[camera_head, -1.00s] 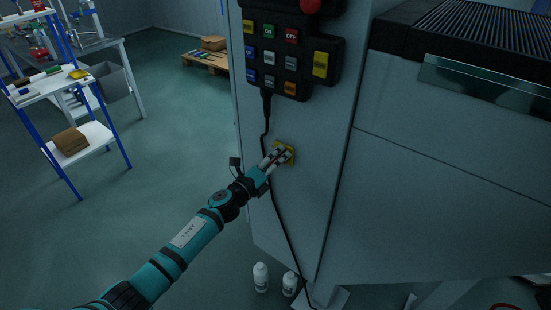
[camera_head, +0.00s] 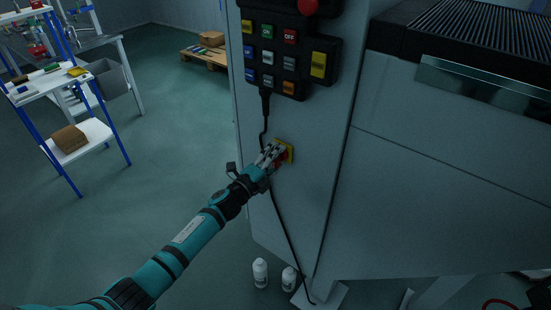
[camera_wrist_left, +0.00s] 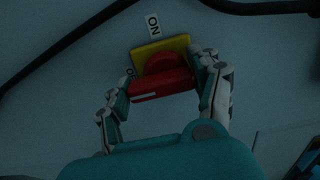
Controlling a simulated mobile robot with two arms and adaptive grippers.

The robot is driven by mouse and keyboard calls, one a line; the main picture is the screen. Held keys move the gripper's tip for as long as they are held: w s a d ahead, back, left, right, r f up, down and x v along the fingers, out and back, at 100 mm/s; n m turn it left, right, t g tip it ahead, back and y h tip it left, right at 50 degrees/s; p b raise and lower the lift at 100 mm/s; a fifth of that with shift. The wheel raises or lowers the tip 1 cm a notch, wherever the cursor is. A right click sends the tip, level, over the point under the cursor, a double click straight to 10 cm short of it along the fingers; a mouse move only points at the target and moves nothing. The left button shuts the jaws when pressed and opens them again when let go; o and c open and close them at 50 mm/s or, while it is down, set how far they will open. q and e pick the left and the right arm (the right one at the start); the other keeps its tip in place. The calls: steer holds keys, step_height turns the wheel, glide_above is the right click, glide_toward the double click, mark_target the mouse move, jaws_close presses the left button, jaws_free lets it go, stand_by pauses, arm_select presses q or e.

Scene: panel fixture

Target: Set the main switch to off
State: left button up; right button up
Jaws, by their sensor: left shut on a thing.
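The main switch is a red knob (camera_wrist_left: 163,82) on a yellow plate (camera_wrist_left: 150,50), mounted on the grey cabinet's front. In the head view the yellow plate (camera_head: 288,150) shows behind my fingers, with a bit of red. An "ON" label (camera_wrist_left: 153,24) is above the plate in the left wrist view; a second label (camera_wrist_left: 129,72) at its left is partly hidden. The knob's bar lies nearly level there, its white mark toward the left. My left gripper (camera_head: 272,156) is shut on the knob, one finger at each end of the bar in the wrist view (camera_wrist_left: 164,84). My right gripper is not seen.
A black button panel (camera_head: 285,62) hangs above the switch; its cable (camera_head: 270,200) runs down just left of the switch. Two white bottles (camera_head: 260,273) stand on the floor below. A blue-framed shelf (camera_head: 75,140) is at the left, with open floor between.

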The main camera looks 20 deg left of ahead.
arm_select(q)
steer(key=shift+f, duration=0.1)
steer(key=o, duration=1.2)
steer(key=shift+c, duration=0.2)
steer(key=v, duration=1.2)
